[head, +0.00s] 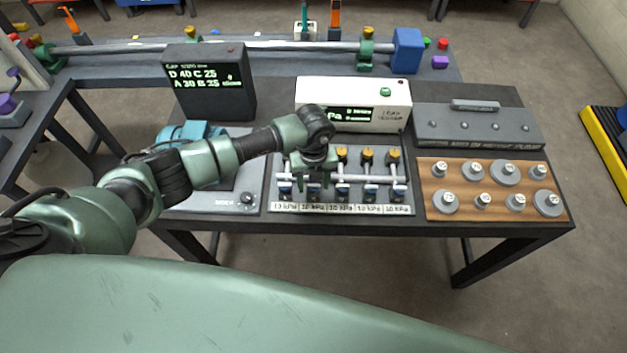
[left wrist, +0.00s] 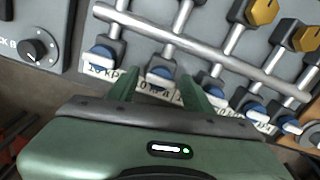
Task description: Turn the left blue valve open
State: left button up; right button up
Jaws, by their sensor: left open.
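A grey valve panel (head: 272,200) carries a metal pipe with several blue-handled valves along its front, labelled in kPa. The leftmost blue valve (head: 285,188) shows beside my left gripper; it also shows in the left wrist view (left wrist: 101,56), left of my fingers. My left gripper (left wrist: 161,90) is open and empty, reaching down over the panel from above. In the left wrist view its fingers are on either side of the second blue valve (left wrist: 160,74); I cannot tell whether they touch it. My right gripper is out of view.
Brass-coloured knobs (head: 367,155) stand behind the pipe. A white display box (head: 340,92) stands behind the panel. A wooden board (head: 437,174) with several grey weights lies to the right. A grey unit with a black dial (head: 246,198) lies to the left.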

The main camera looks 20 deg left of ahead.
pick_arm(q)
grip_shut()
jog(key=shift+f+m+b, duration=0.1)
jog(key=shift+m+b, duration=0.9)
jog(key=shift+b, duration=0.05)
jog(key=m+b, duration=1.4)
jog(key=b, duration=0.1)
jog(key=shift+w, duration=0.1)
jog(key=shift+m+b, duration=0.9)
jog(key=shift+b, duration=0.3)
jog(key=shift+r, duration=0.2)
